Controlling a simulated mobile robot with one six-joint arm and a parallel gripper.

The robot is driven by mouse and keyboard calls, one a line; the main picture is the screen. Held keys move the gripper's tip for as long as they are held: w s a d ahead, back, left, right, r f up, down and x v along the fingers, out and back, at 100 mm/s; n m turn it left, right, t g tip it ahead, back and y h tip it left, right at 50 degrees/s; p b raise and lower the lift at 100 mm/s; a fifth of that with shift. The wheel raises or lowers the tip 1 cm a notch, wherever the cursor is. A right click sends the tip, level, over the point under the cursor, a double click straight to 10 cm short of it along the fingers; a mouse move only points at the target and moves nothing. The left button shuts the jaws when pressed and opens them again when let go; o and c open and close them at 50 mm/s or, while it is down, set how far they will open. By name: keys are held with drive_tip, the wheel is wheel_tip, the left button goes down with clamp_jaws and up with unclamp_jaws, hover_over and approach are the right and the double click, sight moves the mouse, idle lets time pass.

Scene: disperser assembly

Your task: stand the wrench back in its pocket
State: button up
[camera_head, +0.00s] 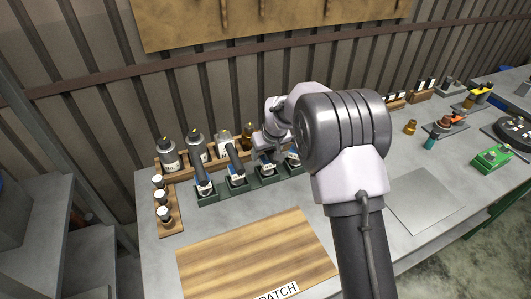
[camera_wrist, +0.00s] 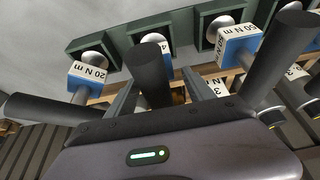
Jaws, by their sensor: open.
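Several torque wrenches with dark handles and blue, white-labelled heads stand in a green pocket rack (camera_head: 209,197). In the head view, one wrench (camera_head: 235,164) leans in the rack left of my gripper (camera_head: 265,149), which is over the third pocket from the left. In the wrist view, the open fingers of my gripper (camera_wrist: 160,94) sit on either side of a dark wrench handle (camera_wrist: 148,76). That wrench's head is at a pocket of the rack, its label partly hidden. Wrenches marked 20 N m (camera_wrist: 88,75) and another blue one (camera_wrist: 240,44) flank it. Handle contact is unclear.
Another wooden holder (camera_head: 167,211) with white-topped parts is at left. A wooden board (camera_head: 255,250) lies in front, clear on top. A grey plate (camera_head: 422,200) and a green device (camera_head: 491,157) are to the right.

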sight(272, 152)
drive_tip(key=p+v, duration=0.2)
drive_tip(key=v, duration=0.9)
drive_tip(key=shift+s+r, duration=0.1)
drive_tip(key=shift+r, duration=0.15)
drive_tip(key=s+d+r+m, duration=0.3)
drive_tip(key=s+d+r, duration=0.1)
drive_tip(key=s+r, duration=0.55)
drive_tip(key=s+d+r+m, duration=0.1)
drive_tip(key=s+m, duration=0.1)
drive_tip(key=s, duration=0.6)
drive_tip(key=s+d+r+m+t, duration=0.1)
drive_tip(key=s+m, duration=0.1)
drive_tip(key=s, duration=0.7)
drive_tip(key=s+d+r+m, duration=0.1)
drive_tip(key=s+d+m, duration=0.1)
drive_tip(key=s, duration=0.7)
drive_tip(key=shift+s+r, duration=0.2)
drive_tip(key=shift+r, duration=0.05)
wheel_tip(272, 152, down, 5)
drive_tip(key=b, duration=0.4)
drive_tip(key=shift+r, duration=0.2)
